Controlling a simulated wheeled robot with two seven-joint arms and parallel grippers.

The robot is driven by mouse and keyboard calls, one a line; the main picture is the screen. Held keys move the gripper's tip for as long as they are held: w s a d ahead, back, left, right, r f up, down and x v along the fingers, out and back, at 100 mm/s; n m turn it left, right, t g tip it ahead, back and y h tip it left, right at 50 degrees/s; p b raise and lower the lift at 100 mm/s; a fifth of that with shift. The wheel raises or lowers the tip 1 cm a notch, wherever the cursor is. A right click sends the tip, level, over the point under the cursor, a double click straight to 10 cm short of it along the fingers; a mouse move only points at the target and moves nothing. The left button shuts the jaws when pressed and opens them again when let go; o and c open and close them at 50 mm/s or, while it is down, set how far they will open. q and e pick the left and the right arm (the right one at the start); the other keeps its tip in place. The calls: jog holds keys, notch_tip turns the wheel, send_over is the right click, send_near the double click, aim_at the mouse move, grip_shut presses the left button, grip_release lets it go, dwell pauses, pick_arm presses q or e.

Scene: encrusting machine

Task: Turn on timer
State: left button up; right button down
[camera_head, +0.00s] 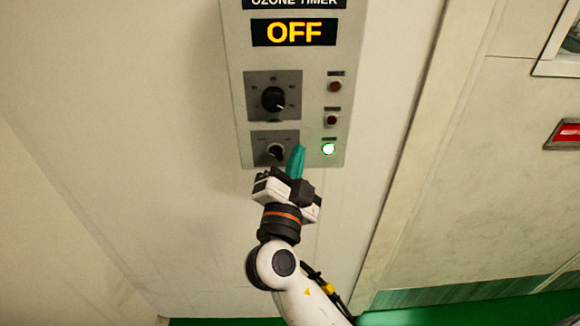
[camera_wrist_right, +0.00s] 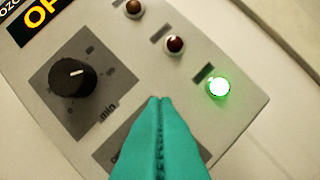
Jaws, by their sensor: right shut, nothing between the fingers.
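The ozone timer panel (camera_head: 233,85) is a light grey box on the wall, with a display (camera_head: 294,32) reading OFF in orange. A large black dial (camera_head: 273,98) sits on its upper grey plate, and it also shows in the right wrist view (camera_wrist_right: 72,75). A smaller black knob (camera_head: 275,151) sits on the lower plate; in the right wrist view my fingers hide it. My right gripper (camera_head: 297,150), with teal fingers, is shut and empty, its tips in front of the panel just right of the small knob. Whether they touch the panel I cannot tell. My left gripper is out of view.
The panel's right side has a dark brownish lamp (camera_head: 335,86), a dark red one (camera_head: 331,119) and a lit green one (camera_head: 328,149). A red sign (camera_head: 566,134) is on the wall at far right. The wall left of the panel is bare.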

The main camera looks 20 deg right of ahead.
aim_at(291, 142)
jog(key=shift+w+d+r+p, duration=0.25)
jog(key=shift+w+d+r, duration=0.05)
jog(key=shift+w, duration=0.2)
jog(key=shift+w+d+r+p, duration=0.25)
jog(key=shift+w+r, duration=0.05)
jog(key=shift+w, duration=0.15)
jog(key=a+f, duration=0.1)
jog(key=w+a+f+p, duration=0.1)
jog(key=shift+f, duration=0.35)
jog(key=shift+a+f, duration=0.35)
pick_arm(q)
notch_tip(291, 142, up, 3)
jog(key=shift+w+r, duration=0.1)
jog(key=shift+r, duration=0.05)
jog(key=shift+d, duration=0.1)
pick_arm(e)
jog(key=shift+d+f, duration=0.1)
